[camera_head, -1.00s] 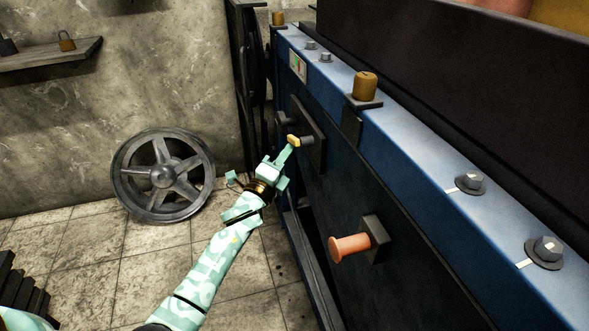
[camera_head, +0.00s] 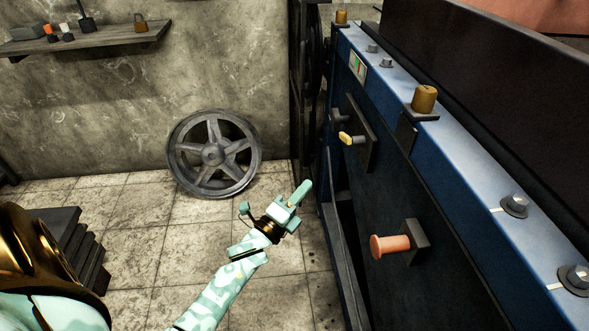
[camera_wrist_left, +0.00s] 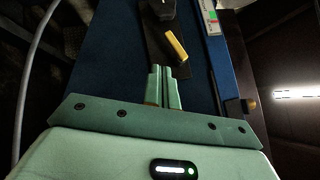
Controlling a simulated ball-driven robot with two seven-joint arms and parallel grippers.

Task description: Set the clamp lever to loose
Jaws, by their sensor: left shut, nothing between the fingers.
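The yellow-tipped lever (camera_head: 346,138), which I take to be the clamp lever, sticks out from a dark plate (camera_head: 361,128) on the side of the blue machine. In the left wrist view the yellow bar (camera_wrist_left: 176,46) lies tilted, just beyond the fingertips. My left gripper (camera_head: 304,191) is below and left of the lever in the head view, apart from it. Its fingers (camera_wrist_left: 163,72) are together with nothing between them. I cannot read the lever's setting from its angle. My right gripper is not in view.
The blue machine (camera_head: 455,165) fills the right side. An orange knob (camera_head: 390,245) sticks out from its side, nearer me. A small red and green label (camera_head: 357,66) is above the lever. A spoked wheel (camera_head: 213,154) leans on the wall. The floor left of the machine is open.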

